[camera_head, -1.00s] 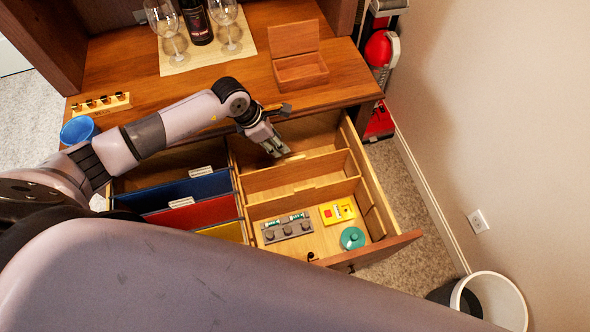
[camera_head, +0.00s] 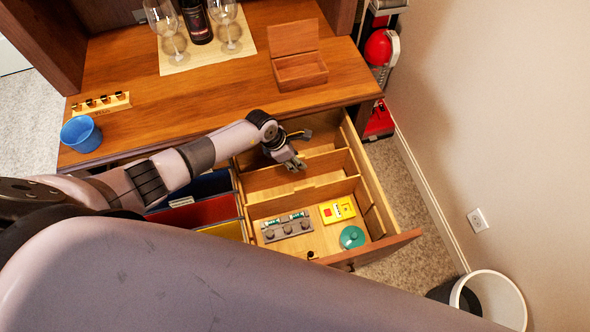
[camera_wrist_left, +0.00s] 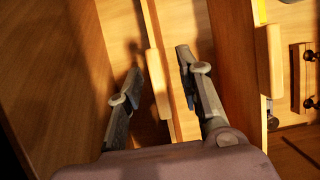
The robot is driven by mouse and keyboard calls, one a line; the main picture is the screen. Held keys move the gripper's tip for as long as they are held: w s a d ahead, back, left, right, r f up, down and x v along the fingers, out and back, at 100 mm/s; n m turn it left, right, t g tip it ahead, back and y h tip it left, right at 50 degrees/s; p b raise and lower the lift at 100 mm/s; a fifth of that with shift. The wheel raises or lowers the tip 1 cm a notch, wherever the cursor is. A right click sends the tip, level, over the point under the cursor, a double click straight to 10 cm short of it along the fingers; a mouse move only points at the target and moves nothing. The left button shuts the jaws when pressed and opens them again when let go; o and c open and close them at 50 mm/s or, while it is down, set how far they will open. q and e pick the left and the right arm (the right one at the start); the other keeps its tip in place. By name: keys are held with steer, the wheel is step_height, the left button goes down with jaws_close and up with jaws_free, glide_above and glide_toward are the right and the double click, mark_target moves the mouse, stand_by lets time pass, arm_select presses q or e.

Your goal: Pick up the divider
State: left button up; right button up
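Two light wooden dividers stand across the open drawer (camera_head: 397,240) in the head view: a rear divider (camera_head: 262,181) and a front divider (camera_head: 330,188). My left gripper (camera_head: 294,164) points down at the rear divider. In the left wrist view, my left gripper (camera_wrist_left: 160,75) is open. A divider with a small raised tab (camera_wrist_left: 158,84) shows between its fingers; whether the fingertips are beside it or still above it is hard to tell. No grip on it shows. My right gripper is not in view.
The drawer's front compartment holds a grey block (camera_head: 286,228), a yellow item (camera_head: 337,211) and a teal lid (camera_head: 352,237). Coloured folders (camera_head: 205,211) stand left of it. The wooden tabletop (camera_head: 215,100) edge is just behind my gripper, with a small open box (camera_head: 300,72) on it.

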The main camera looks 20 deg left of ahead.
arm_select(q)
steer(key=shift+c, duration=0.5)
jaws_close()
stand_by(0.4)
